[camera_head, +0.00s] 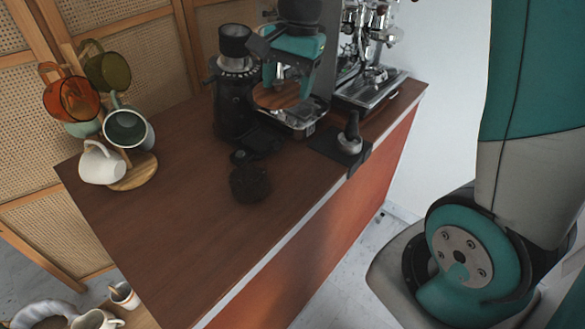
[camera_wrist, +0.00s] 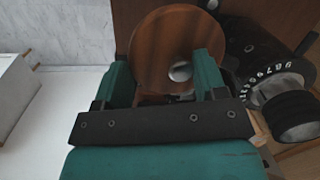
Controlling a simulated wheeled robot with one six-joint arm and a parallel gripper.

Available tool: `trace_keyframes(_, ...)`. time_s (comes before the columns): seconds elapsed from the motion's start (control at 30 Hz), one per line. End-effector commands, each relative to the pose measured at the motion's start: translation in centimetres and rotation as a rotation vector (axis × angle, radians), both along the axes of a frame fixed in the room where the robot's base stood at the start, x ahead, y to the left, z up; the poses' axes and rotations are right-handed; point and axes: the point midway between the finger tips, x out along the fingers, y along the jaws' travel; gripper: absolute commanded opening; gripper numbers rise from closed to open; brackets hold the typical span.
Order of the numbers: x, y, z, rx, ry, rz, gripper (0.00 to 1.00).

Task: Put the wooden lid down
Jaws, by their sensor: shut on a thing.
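The wooden lid (camera_head: 272,97) is a round reddish-brown disc with a small silver knob, which shows in the wrist view. My gripper (camera_head: 287,76) is shut on the lid, seen at the back of the counter, just right of the black grinder. In the wrist view the lid (camera_wrist: 160,40) sits between the two green fingers of my gripper (camera_wrist: 166,72). The fingers partly cover its near edge. I cannot tell how far the lid is above what lies under it.
The black grinder (camera_head: 235,100) stands close left of the lid. A steel espresso machine (camera_head: 372,90) is at the back right, with a tamper (camera_head: 350,137) on a dark mat before it. A dark round object (camera_head: 249,183) sits mid-counter. A mug tree (camera_head: 135,175) stands left. The front counter (camera_head: 200,255) is clear.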

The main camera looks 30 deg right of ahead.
Motion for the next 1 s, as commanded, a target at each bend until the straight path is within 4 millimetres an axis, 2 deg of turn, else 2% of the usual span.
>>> trace_keyframes(0.03,-0.5,-1.6,-1.7,0.0,0.001,-0.013,0.42)
trace_keyframes(0.1,-1.1,-3.2,-2.7,0.0,-0.001,-0.016,0.42)
trace_keyframes(0.23,-1.9,-4.7,-4.0,0.001,0.0,-0.019,0.42)
trace_keyframes(0.37,-2.1,-5.0,-6.4,0.001,0.006,-0.017,0.42)
trace_keyframes(0.7,-2.1,-4.9,-15.8,0.002,0.007,-0.016,0.42)
trace_keyframes(0.8,-2.1,-4.9,-17.9,0.001,0.005,-0.016,0.42)
trace_keyframes(1.0,-2.0,-5.0,-19.9,0.0,0.001,-0.017,0.42)
